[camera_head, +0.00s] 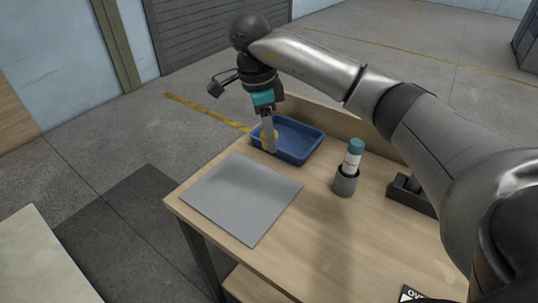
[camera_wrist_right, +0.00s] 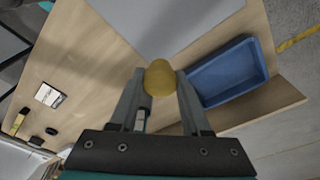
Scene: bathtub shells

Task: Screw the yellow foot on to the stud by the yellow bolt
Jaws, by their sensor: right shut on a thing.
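My right gripper (camera_head: 269,148) points down over the near-left end of the blue tray. Its fingers are shut on a rounded yellow piece, which I take to be the yellow foot. The foot (camera_wrist_right: 160,78) shows clearly between the fingertips in the right wrist view. In the head view the fingers partly cover it. In the wrist view the foot appears beside the blue tray (camera_wrist_right: 226,74), held above the table. I cannot make out a stud or a yellow bolt in either view. My left gripper is not in view.
A grey mat (camera_head: 240,197) lies flat on the wooden table, left of the blue tray (camera_head: 312,147). A white bottle with a teal cap (camera_head: 353,158) stands in a grey holder (camera_head: 345,183). A dark block (camera_head: 408,195) is at the right. A low wooden board edges the back.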

